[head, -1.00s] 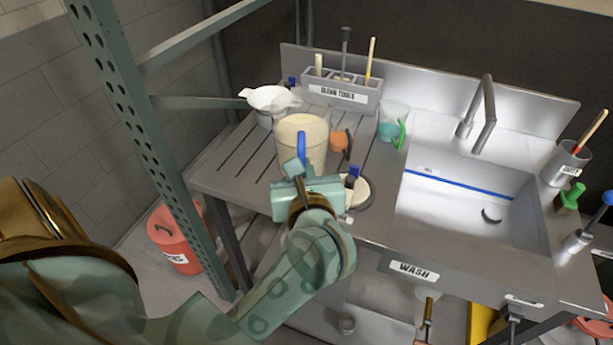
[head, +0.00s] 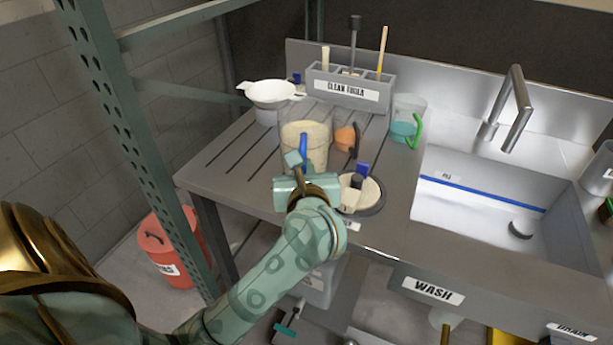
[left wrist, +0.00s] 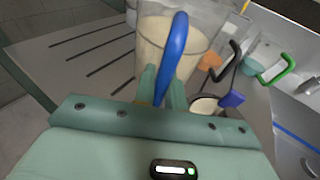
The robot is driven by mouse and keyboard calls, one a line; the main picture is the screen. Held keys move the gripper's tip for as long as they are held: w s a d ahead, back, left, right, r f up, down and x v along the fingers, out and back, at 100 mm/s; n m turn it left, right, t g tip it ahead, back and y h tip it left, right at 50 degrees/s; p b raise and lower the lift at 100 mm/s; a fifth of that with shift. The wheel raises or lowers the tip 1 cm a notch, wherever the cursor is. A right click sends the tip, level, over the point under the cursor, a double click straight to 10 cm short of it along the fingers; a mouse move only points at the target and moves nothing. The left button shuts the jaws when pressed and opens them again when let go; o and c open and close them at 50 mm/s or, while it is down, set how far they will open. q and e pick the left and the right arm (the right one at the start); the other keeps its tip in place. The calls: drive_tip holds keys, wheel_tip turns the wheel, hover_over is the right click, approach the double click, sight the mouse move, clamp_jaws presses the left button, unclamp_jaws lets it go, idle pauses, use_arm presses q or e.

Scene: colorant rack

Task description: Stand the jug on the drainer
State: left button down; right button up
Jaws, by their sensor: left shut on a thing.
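The jug (head: 318,133) is a clear vessel with a blue handle and a cream-coloured content. It looks upright over the grooved drainer (head: 222,168), left of the sink; I cannot tell whether its base touches. My left gripper (head: 297,170) is shut on the blue handle, on the jug's near side. In the left wrist view the two fingers (left wrist: 162,90) close around the handle (left wrist: 174,55), with the jug (left wrist: 203,22) just beyond. The jug's lower part is partly hidden by the gripper. My right gripper is not in view.
A white lipped bowl (head: 272,92) stands behind left; a clean-tools rack (head: 345,88) is behind. A vessel with orange content (head: 345,138) and a green-handled one (head: 405,130) stand right. A round pale lid-like thing (head: 366,195) is close in front. The drainer's left part is clear.

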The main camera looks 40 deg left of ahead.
use_arm(q)
drive_tip(key=shift+s+r, duration=0.1)
drive_tip(key=shift+r, duration=0.05)
drive_tip(key=c, duration=1.6)
unclamp_jaws()
drive_tip(key=shift+f, duration=0.25)
drive_tip(key=shift+o, duration=0.7)
drive_tip(key=shift+r, duration=0.2)
drive_tip(key=p+v, duration=0.2)
drive_tip(key=v, duration=1)
drive_tip(key=shift+p, duration=0.3)
drive_tip(key=shift+d+f, duration=0.1)
drive_tip(key=shift+f, duration=0.05)
